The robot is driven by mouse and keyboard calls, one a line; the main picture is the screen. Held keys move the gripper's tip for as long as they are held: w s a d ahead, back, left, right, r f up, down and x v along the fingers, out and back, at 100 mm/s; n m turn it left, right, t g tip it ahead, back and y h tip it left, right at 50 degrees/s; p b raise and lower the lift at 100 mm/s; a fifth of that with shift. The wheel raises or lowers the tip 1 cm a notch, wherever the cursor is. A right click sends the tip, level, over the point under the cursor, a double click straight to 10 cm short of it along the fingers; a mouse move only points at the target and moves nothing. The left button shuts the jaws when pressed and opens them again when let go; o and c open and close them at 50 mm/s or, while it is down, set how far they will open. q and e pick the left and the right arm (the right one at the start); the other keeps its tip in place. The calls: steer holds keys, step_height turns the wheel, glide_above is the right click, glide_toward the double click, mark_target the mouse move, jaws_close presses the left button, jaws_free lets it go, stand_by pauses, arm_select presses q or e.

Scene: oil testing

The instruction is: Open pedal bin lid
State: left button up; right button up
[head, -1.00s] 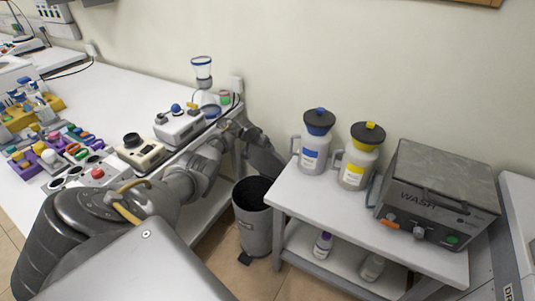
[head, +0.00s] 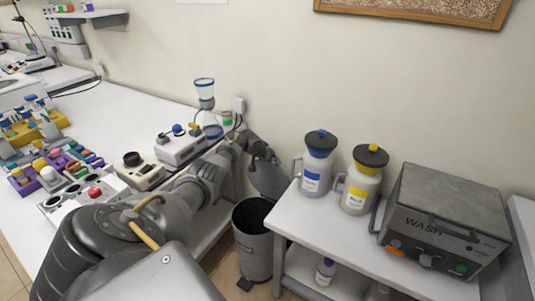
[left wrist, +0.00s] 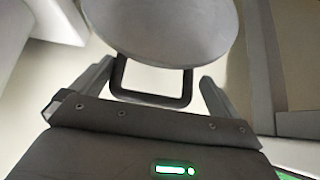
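The grey pedal bin (head: 255,252) stands on the floor between the long bench and a white side table. Its dark inside shows from above, and its pedal (head: 245,284) is at the front foot. The lid (head: 268,180) is raised, tilted up behind the opening. My left gripper (head: 266,157) is at the lid's upper edge. In the left wrist view the round lid (left wrist: 165,28) has a dark loop handle (left wrist: 152,99). My left fingers (left wrist: 158,75) are spread on either side of the handle, with a gap at the right finger. My right gripper is not in view.
The side table (head: 310,220) is close to the bin's right, with a blue-lidded jug (head: 315,165), a yellow-lidded jug (head: 361,182) and a WASH device (head: 445,222). The bench (head: 105,110) at left is crowded with instruments. The wall is just behind the bin.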

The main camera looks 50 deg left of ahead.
arm_select(q)
steer(key=shift+d, duration=0.1)
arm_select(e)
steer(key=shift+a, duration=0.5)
arm_select(q)
steer(key=shift+f, duration=0.15)
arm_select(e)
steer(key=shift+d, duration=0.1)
arm_select(q)
steer(key=p+v, duration=0.4)
steer(key=v, duration=0.7)
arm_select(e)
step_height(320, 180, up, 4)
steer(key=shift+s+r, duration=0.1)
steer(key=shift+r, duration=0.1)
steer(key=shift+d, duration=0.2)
